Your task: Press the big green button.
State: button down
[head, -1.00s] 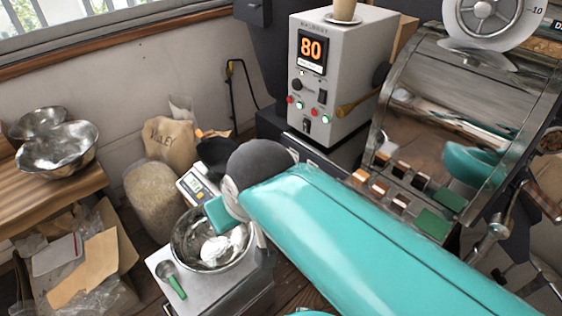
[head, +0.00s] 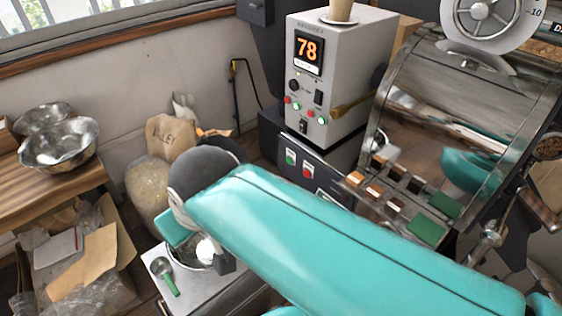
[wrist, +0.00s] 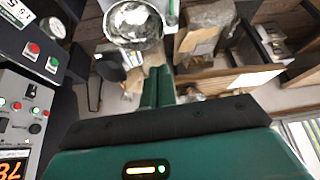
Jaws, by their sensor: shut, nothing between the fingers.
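A big green button (head: 290,157) sits on a white plate on the front of a dark cabinet, below the grey control box. A red button (head: 308,172) is to its right. In the wrist view the green button (wrist: 52,64) is at the left, beside the red one (wrist: 33,47). My gripper (wrist: 159,72) shows in the wrist view with its two teal fingers shut together and empty. It is well to the right of the green button in that picture and apart from it. In the head view my arm and wrist hide most of the gripper.
The grey control box (head: 337,95) has small green and red lights and a display reading 78. A steel bowl (wrist: 133,24) and a green-handled scoop (head: 167,281) are near my gripper. The roaster drum (head: 440,120) stands at the right. Sacks (head: 172,138) lean against the wall.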

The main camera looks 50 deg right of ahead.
aim_at(290, 161)
dwell(0.3)
jog(key=w+d+f+m+t+h, duration=0.15)
jog(key=w+d+f+m, duration=0.3)
jog(key=w, duration=0.45)
jog(key=w+d+f+m+t+h, duration=0.1)
jog(key=w+d+f+m+t, duration=0.1)
jog(key=w+d+f+m, duration=0.35)
jog(key=w+d+f+m+t+h, duration=0.1)
jog(key=w+d+f+m+t, duration=0.15)
jog(key=w+d+m, duration=0.6)
jog(key=w+d+f+m+t+h, duration=0.1)
jog(key=w+d+f+m+h, duration=0.25)
jog(key=d+f+m, duration=0.45)
jog(key=s+d+f+m+g+h, duration=0.1)
jog(key=s+d+f+m+h, duration=0.5)
jog(key=d+f+m, duration=0.2)
notch_tip(290, 161, down, 2)
jog(key=shift+s+d+m+g, duration=0.3)
jog(key=shift+s+m+g, duration=0.1)
jog(key=shift+m, duration=0.55)
jog(key=d, duration=0.8)
jog(key=shift+s+d, duration=0.4)
jog(key=shift+s, duration=0.05)
